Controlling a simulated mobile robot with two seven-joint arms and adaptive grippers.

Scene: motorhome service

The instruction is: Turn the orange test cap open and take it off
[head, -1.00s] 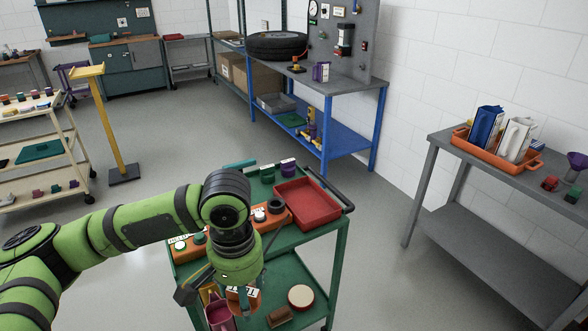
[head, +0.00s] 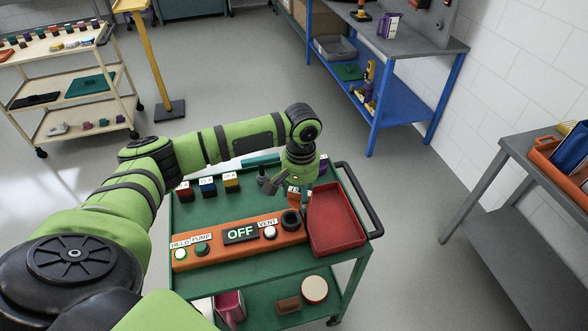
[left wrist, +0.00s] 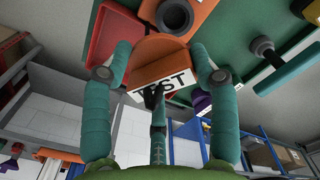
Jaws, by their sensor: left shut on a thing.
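The orange test cap (left wrist: 163,55), with its white TEST label, sits between the two teal fingers of my left gripper (left wrist: 163,76) in the left wrist view. The gripper is shut on it. In the head view, my left gripper (head: 298,188) points down over the back of the green cart, and part of the cap's orange side and label shows below it. The orange panel (head: 215,248) lies in front, with a black round port (head: 291,220) at its right end. The cap is apart from this port, just behind it. Whether the cap touches the cart top is hidden. My right gripper is not in view.
A red tray (head: 347,245) lies right of the panel. The panel's display (head: 240,234) reads OFF. Red, blue (head: 208,188) and yellow (head: 231,183) labelled blocks stand behind it. The cart's dark handle (head: 362,200) rises on the right. The lower shelf holds a pink container (head: 230,307).

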